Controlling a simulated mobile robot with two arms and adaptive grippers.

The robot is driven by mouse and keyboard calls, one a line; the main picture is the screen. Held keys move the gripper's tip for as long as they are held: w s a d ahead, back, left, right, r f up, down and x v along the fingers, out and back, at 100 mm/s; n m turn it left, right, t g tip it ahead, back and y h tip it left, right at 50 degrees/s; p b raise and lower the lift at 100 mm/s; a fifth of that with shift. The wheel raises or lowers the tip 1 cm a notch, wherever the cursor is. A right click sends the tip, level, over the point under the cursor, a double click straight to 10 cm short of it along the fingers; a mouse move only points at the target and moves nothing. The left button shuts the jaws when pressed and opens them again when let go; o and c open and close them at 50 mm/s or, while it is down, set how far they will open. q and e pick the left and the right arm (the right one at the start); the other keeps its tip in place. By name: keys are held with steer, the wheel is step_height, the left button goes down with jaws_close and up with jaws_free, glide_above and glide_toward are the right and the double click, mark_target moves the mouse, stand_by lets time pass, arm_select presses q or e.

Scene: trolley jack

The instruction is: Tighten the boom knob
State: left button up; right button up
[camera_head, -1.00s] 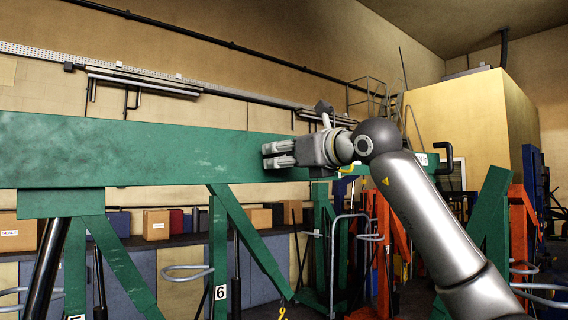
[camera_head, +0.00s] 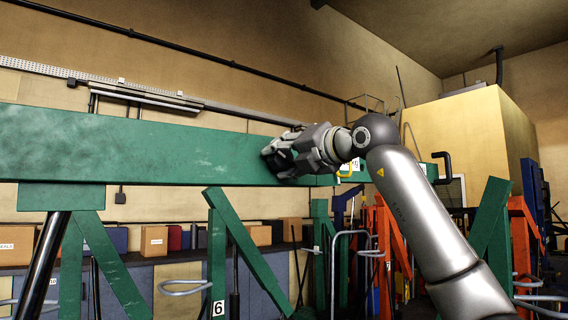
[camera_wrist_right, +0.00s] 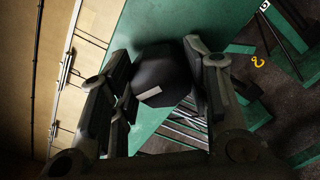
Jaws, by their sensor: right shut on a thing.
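The green boom (camera_head: 120,145) runs across the head view from the left edge to my right gripper. My right gripper (camera_head: 278,157) is at the boom's side near its right part, its fingers over the boom's face. In the right wrist view a dark, faceted knob (camera_wrist_right: 160,75) with a small pale mark sits against the green boom. There my right gripper (camera_wrist_right: 155,90) has its fingers on both sides of the knob, shut on it. In the head view the knob is hidden by the gripper. My left gripper is not in view.
Green jack legs (camera_head: 235,245) stand below the boom, one with a number 6 label. Orange jacks (camera_head: 385,255) stand at the right. Boxes (camera_head: 154,240) line a shelf behind. A yellow hook (camera_wrist_right: 258,62) shows in the wrist view.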

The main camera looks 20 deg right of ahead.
steer(key=m+b, duration=0.2)
steer(key=m, duration=0.5)
steer(key=shift+f+b, duration=0.15)
steer(key=shift+b, duration=0.15)
steer(key=m+b, duration=0.2)
steer(key=m, duration=0.4)
steer(key=shift+m, duration=0.3)
steer(key=o, duration=1)
steer(key=shift+o, duration=0.2)
steer(key=shift+s, duration=0.1)
steer(key=v, duration=1.2)
